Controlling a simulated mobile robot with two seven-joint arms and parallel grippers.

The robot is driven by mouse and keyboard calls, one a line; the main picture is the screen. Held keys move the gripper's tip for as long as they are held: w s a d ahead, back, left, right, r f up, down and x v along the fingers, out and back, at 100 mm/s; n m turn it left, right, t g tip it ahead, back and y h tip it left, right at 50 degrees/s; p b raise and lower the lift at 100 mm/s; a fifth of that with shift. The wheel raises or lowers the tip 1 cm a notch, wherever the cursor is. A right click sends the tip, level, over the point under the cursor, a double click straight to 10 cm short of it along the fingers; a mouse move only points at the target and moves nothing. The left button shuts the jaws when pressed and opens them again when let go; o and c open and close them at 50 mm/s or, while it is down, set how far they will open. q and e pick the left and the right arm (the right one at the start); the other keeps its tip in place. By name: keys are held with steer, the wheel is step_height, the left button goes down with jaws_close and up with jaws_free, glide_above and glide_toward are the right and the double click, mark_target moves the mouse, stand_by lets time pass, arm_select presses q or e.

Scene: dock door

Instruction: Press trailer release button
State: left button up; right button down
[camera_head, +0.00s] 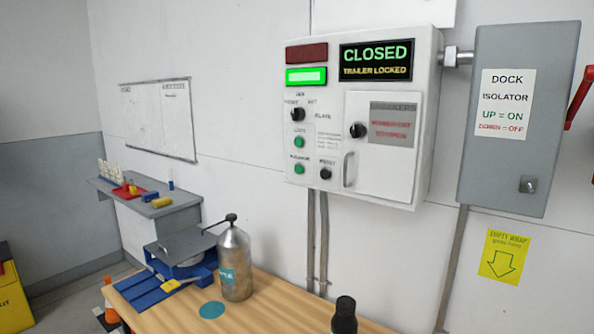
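A white control box (432,120) is mounted on the wall. Its screen (376,60) reads CLOSED and TRAILER LOCKED. On the left of its front are an upper green button (299,142) and a lower green button (299,169). The lower one's small label is blurred but looks like RELEASE. A black button (326,174) sits to its right and a black selector knob (297,114) above. A dark red lamp (306,53) is over a lit green lamp (306,76). Neither of my grippers shows, and nothing covers the buttons.
A wooden table (265,311) below holds a metal bottle (235,265), a blue-based device (187,254) and a black cylindrical object (344,317). A grey isolator box (509,180) hangs at the right. A grey shelf (150,208) stands at the left. The space before the box looks clear.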

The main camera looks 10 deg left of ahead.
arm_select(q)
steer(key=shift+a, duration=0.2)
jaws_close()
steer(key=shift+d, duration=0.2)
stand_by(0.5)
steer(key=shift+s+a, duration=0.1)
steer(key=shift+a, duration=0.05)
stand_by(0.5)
